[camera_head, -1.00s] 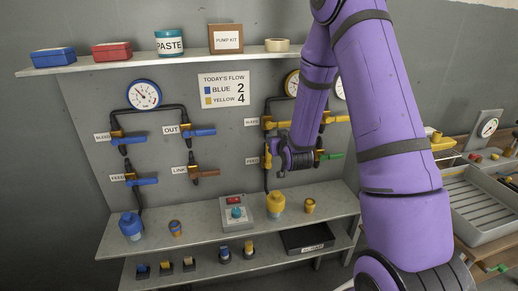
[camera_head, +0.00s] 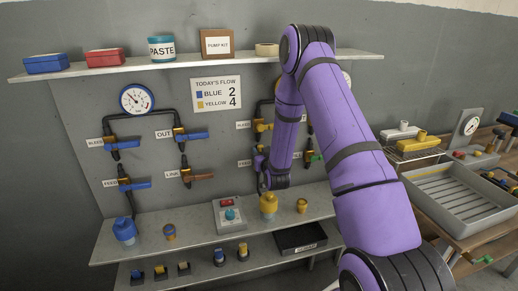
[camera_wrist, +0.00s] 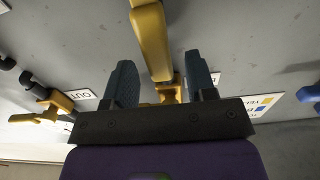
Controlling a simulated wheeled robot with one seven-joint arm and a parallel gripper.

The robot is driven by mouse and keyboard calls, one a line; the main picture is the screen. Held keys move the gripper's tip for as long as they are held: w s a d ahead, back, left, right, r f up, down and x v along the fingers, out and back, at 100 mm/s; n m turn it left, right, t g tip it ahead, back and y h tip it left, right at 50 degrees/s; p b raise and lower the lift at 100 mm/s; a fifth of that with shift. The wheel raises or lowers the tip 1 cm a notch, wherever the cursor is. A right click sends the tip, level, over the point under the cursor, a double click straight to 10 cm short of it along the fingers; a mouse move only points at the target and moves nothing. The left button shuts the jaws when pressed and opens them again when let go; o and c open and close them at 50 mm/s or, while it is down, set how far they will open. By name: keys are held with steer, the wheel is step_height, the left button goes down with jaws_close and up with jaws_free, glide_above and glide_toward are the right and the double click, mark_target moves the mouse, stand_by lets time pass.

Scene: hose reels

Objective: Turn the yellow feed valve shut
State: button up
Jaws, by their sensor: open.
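In the wrist view a yellow valve lever (camera_wrist: 155,45) stands between the two dark fingers of my gripper (camera_wrist: 162,78). The fingers are open, one on each side of the lever; I cannot tell whether either touches it. The lever's valve body is partly hidden behind my gripper's palm, and its label is not readable. In the head view my arm reaches the yellow valve group and hides much of it. The FEED label (camera_head: 244,163) there shows just left of my wrist.
A yellow valve (camera_wrist: 40,108) by an OUT label sits at the left in the wrist view. The blue valves (camera_head: 130,183) are left on the board. A shelf below holds a yellow bottle (camera_head: 268,205) and a control box (camera_head: 228,214). The flow sign (camera_head: 216,95) hangs mid-board.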

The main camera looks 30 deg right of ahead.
steer(key=shift+x, duration=2.05)
jaws_close()
